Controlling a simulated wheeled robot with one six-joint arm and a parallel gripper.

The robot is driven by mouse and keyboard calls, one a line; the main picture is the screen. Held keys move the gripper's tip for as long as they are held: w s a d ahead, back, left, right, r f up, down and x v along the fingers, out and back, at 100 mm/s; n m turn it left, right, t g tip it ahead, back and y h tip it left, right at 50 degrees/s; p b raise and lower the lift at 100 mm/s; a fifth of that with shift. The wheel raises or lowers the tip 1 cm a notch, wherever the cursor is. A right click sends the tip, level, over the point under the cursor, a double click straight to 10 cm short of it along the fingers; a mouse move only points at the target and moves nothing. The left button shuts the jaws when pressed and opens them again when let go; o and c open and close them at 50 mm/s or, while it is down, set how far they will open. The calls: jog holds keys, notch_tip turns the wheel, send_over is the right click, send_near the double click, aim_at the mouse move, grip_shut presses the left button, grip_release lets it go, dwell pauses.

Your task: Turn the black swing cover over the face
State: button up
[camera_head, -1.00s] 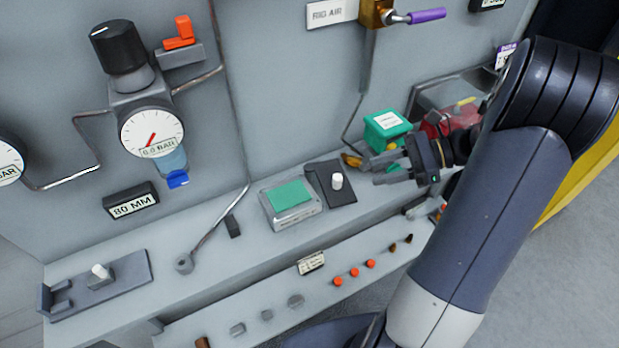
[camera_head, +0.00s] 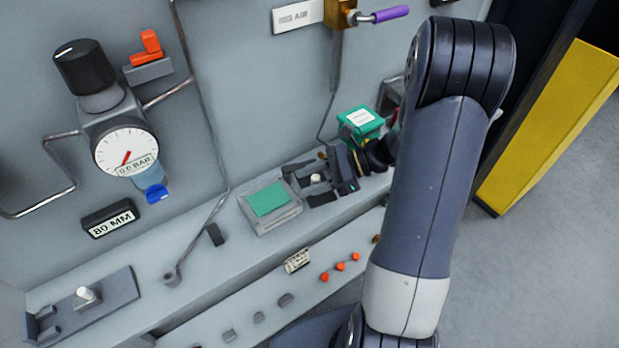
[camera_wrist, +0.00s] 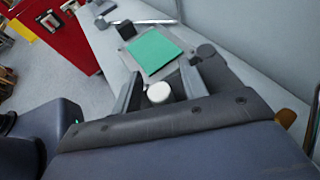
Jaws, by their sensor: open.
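The black swing cover (camera_head: 297,168) is a dark flat plate with a white knob (camera_head: 316,178). It lies just right of the grey block with the green face (camera_head: 267,199), which is uncovered. My gripper (camera_head: 308,181) is open over the cover, with its fingers on either side of the knob. In the wrist view, the white knob (camera_wrist: 159,92) stands between the two spread fingers, with a gap visible on each side. The green face (camera_wrist: 155,50) lies just beyond the fingertips. My gripper hides much of the cover in both views.
A green box (camera_head: 360,120) stands behind my gripper near the wall. A lever with a round end (camera_head: 172,277) and a grey plate with a white peg (camera_head: 85,294) lie to the left on the ledge. Orange buttons (camera_head: 341,267) line the lower front panel. A gauge (camera_head: 126,151) hangs above.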

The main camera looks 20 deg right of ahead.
jog(key=shift+c, duration=0.4)
grip_shut()
